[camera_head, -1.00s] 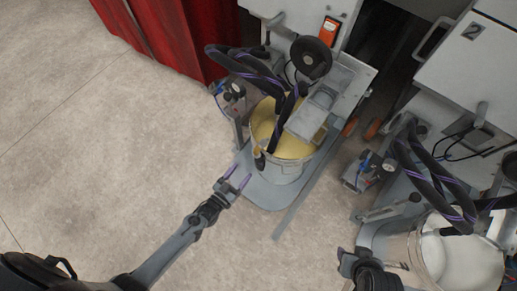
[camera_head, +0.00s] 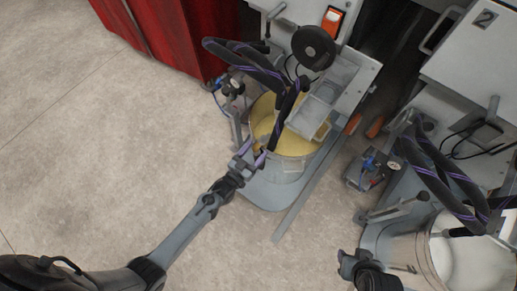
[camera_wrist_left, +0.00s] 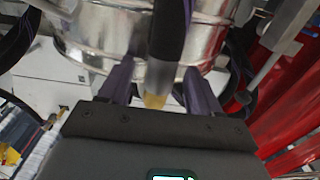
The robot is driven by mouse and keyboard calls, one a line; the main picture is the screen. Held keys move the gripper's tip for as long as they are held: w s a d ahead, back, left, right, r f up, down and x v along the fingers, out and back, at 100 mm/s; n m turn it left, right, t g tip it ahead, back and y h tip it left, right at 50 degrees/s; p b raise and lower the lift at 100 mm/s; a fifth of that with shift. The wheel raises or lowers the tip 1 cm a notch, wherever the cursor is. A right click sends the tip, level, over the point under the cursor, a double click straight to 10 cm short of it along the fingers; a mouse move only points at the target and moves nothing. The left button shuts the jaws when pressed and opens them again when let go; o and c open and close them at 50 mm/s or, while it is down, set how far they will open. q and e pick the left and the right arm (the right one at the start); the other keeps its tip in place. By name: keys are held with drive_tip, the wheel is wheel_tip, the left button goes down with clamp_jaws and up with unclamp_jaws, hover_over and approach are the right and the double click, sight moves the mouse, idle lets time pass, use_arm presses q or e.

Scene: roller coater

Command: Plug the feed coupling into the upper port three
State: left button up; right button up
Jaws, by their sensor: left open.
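My left gripper (camera_head: 252,158) is open at the rim of the bucket with yellow liquid. Its two purple fingers also show in the left wrist view (camera_wrist_left: 158,90). A dark hose ends in a grey coupling with a brass-coloured tip (camera_wrist_left: 156,100), which hangs between the open fingers there; I cannot tell whether a finger touches it. The hose (camera_head: 290,112) comes down over the yellow bucket in the head view, its lower end partly hidden at the gripper. No port marked three can be made out. A dark part of my right arm shows at the bottom right, without visible fingers.
The metal bucket (camera_head: 276,171) stands on a grey base under the left machine. A second bucket (camera_head: 416,255) with white liquid and looping hoses stands at right, below a panel marked 2 (camera_head: 484,20). A red curtain (camera_head: 165,35) hangs behind. The floor at left is clear.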

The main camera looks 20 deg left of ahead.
use_arm(q)
drive_tip(key=shift+s, duration=0.15)
drive_tip(key=shift+c, duration=1.1)
clamp_jaws()
drive_tip(key=shift+r, duration=0.1)
